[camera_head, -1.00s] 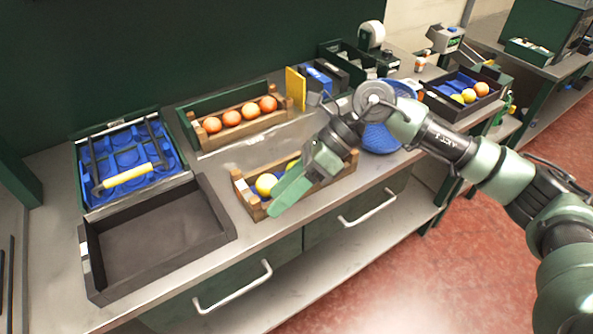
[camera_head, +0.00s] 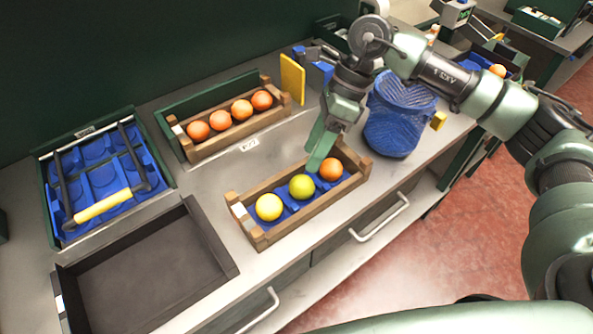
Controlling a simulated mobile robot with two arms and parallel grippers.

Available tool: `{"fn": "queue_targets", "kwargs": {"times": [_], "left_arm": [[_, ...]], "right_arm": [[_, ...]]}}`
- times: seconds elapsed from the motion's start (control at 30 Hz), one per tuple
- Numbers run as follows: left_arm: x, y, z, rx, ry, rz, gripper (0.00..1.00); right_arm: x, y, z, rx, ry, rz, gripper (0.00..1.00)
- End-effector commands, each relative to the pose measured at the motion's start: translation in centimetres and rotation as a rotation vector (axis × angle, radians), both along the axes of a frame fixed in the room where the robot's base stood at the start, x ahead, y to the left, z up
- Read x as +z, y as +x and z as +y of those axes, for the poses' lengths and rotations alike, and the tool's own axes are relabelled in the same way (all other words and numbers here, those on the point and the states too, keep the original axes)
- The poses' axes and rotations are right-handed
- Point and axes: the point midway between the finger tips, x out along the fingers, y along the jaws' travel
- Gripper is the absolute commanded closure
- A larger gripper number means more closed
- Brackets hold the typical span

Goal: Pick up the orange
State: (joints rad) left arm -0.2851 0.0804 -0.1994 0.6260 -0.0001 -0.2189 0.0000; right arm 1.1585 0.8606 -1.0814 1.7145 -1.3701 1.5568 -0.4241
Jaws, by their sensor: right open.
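An orange (camera_head: 331,169) sits at the right end of the front wooden crate (camera_head: 262,240). A yellow fruit (camera_head: 269,207) and a yellow-green fruit (camera_head: 302,187) lie in the same crate to its left, in a blue insert. My right gripper (camera_head: 317,160) is open, pointing down just above and left of this orange, apparently not holding anything. Several more oranges, one of them here (camera_head: 242,109), stand in a row in the rear wooden crate (camera_head: 215,147). My left gripper is not in view.
A blue mesh basket (camera_head: 397,120) stands right of the front crate. An empty dark tray (camera_head: 140,275) is at the front left, with a blue-lined box with a yellow handle (camera_head: 103,205) behind it. A yellow panel (camera_head: 292,80) stands right of the rear crate.

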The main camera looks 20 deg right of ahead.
Motion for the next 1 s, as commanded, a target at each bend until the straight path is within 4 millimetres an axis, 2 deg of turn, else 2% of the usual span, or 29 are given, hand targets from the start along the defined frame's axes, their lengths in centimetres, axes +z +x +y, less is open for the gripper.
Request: {"fn": "queue_targets", "kwargs": {"times": [0.37, 0.53, 0.8, 0.83, 0.9, 1.0], "left_arm": [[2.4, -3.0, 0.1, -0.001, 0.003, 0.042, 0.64], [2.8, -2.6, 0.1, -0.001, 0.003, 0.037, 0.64], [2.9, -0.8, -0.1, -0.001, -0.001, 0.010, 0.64], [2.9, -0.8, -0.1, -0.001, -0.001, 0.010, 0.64], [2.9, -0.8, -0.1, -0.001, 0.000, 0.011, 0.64], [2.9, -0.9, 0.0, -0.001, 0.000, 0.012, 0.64]], "right_arm": [[-4.0, -1.3, 1.8, 0.002, -0.001, 0.006, 0.46], [-6.0, -1.6, 2.7, 0.002, 0.001, 0.002, 0.46], [-6.5, -1.6, 2.8, 0.001, 0.001, 0.000, 0.46], [-6.5, -1.6, 2.8, 0.001, 0.001, 0.000, 0.52], [-6.5, -1.6, 2.8, 0.001, 0.001, 0.000, 0.71], [-6.4, -1.6, 2.8, 0.001, 0.001, 0.000, 0.94]]}}
